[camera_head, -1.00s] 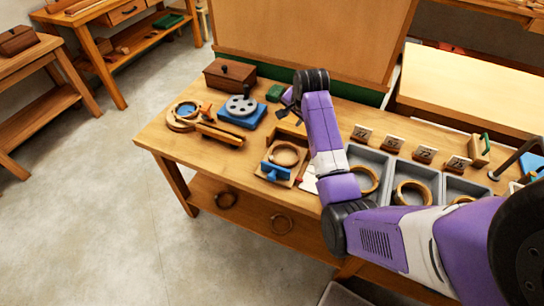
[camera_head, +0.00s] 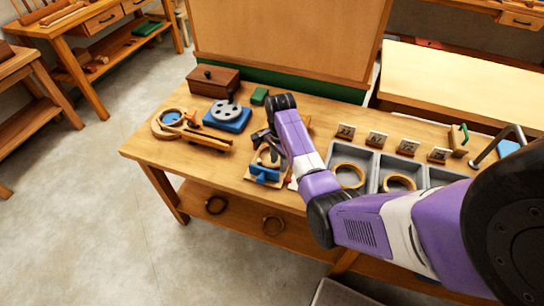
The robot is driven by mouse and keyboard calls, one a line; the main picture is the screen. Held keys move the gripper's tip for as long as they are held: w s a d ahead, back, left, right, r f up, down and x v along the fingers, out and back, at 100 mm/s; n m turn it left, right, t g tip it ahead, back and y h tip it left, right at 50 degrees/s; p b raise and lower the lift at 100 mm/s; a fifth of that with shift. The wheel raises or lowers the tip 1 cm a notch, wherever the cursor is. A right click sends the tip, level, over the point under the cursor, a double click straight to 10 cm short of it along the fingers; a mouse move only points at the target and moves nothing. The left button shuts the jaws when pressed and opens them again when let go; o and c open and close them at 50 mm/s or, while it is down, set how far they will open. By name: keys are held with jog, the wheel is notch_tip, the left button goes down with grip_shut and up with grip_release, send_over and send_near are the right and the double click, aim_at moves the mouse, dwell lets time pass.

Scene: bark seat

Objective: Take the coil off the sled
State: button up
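The sled (camera_head: 266,174) is a small wooden tray with a blue clamp piece at its front, on the workbench left of the grey bins. The coil, a light wooden-coloured ring (camera_head: 259,158), lies on the sled and is partly hidden by my gripper. My gripper (camera_head: 264,143) reaches down over the back of the sled, close to the coil. The dark fingers are small and partly hidden by my arm. I cannot tell whether they are open or touching the coil.
Grey bins (camera_head: 375,186) holding rings stand at the right, with number cards (camera_head: 377,139) behind. The bench's front left is clear.

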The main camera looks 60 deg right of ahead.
jog(key=shift+f, duration=0.6)
grip_shut()
jog(key=shift+r, duration=0.15)
